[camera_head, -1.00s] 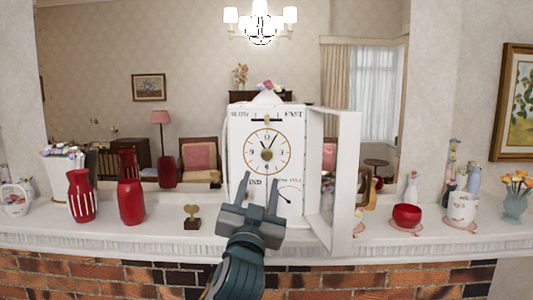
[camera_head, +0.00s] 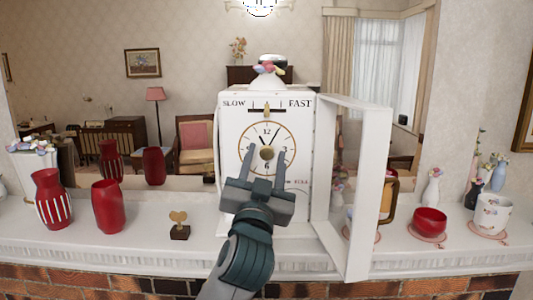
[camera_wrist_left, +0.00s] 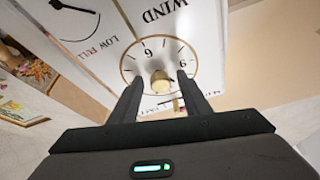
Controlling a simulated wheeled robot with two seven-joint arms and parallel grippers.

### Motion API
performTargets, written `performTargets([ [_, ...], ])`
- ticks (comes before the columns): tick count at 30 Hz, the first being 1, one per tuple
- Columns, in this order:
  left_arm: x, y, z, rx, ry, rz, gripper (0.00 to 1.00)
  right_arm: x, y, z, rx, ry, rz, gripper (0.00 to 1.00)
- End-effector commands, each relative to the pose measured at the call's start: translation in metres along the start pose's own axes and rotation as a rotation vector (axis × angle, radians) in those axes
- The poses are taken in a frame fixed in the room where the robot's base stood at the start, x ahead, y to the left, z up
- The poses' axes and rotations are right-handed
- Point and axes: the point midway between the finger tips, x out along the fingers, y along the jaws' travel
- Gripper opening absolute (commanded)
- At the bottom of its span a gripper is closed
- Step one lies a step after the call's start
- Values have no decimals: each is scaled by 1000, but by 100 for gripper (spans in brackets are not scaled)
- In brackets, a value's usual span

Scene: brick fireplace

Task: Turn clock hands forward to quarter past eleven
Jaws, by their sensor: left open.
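The white clock (camera_head: 228,135) stands on the mantel with its framed door (camera_head: 362,190) swung open to the right. Its round dial (camera_head: 290,135) has a gold ring and a brass centre knob (camera_head: 267,153). One hand points up-left near 11, the other up-right near 1. My left gripper (camera_head: 265,156) is open in front of the dial, its fingers on either side of the knob. In the left wrist view, the knob (camera_wrist_left: 160,82) shows upside down between the two fingertips (camera_wrist_left: 158,77); contact cannot be told. The gripper hides the lower face. My right gripper is not in view.
Red vases (camera_head: 108,207) and a small heart-topped ornament (camera_head: 179,224) stand left on the mantel (camera_head: 75,245). A red bowl (camera_head: 430,221) and a flowered cup (camera_head: 493,214) stand right. The open door juts forward close to my gripper's right.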

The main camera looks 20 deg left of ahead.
Motion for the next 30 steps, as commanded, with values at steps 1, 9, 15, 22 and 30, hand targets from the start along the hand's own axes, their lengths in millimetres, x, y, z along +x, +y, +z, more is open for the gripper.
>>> performTargets([
  [1, 0, 0, -1, 0, 0, 0, 43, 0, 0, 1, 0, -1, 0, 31],
  [9, 0, 0, -1, 0, 0, 0, 43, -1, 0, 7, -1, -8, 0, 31],
  [15, 0, 0, 0, 1, 0, 0, 2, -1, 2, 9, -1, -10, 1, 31],
  [22, 0, -1, -1, 9, -1, 2, 2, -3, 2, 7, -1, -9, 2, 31],
  [30, 1, -2, -3, 86, -2, 34, 2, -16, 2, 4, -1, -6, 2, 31],
])
